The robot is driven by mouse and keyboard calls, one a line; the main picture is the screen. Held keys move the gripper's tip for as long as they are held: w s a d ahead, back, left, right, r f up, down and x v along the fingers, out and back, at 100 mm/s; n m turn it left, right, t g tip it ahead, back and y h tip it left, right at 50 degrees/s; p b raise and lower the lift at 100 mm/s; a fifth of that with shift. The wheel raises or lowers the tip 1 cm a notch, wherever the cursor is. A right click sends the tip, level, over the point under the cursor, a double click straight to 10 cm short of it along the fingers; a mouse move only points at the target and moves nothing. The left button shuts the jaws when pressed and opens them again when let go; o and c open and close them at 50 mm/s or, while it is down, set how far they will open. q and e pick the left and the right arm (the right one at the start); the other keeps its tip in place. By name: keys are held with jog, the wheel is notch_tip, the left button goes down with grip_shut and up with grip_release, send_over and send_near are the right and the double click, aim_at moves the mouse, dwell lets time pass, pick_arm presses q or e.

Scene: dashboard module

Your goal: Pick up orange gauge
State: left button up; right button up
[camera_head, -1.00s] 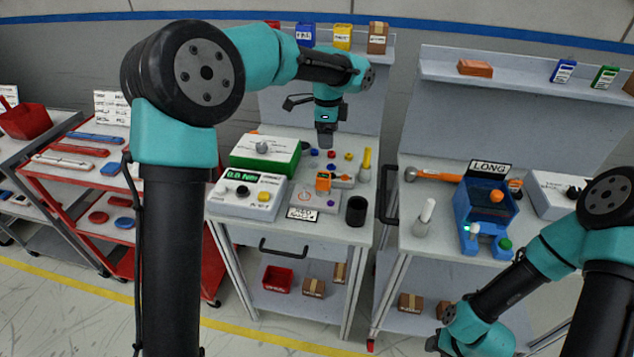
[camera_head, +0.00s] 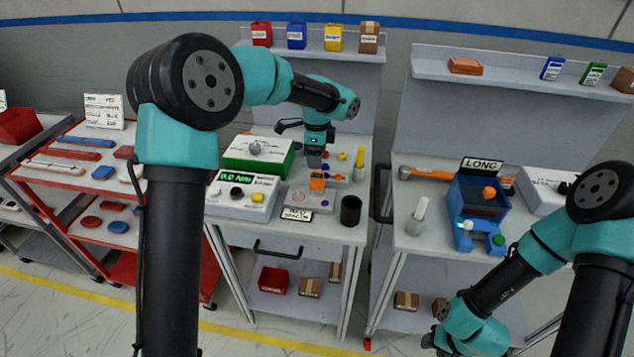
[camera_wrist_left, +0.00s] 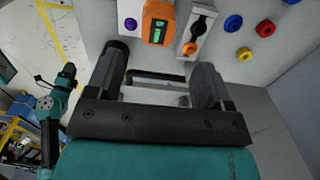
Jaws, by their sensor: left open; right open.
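The orange gauge (camera_head: 317,181) stands on the left workbench, beside a small grey fixture. In the left wrist view, the gauge (camera_wrist_left: 158,22) shows a green-lit display and lies at the top, beyond the fingertips. My left gripper (camera_head: 315,160) points down just behind the gauge in the head view.
Small coloured rings (camera_wrist_left: 265,28) lie to the right in the wrist view. A blue device (camera_head: 478,210) stands on the right bench.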

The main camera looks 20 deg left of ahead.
aim_at(317, 175)
pick_arm(q)
jog(key=shift+f, duration=2.35)
jog(key=shift+s+f, duration=0.15)
jog(key=shift+f, duration=2.45)
jog(key=c, duration=1.1)
jog(key=shift+c, duration=0.2)
jog(key=shift+r, duration=0.1)
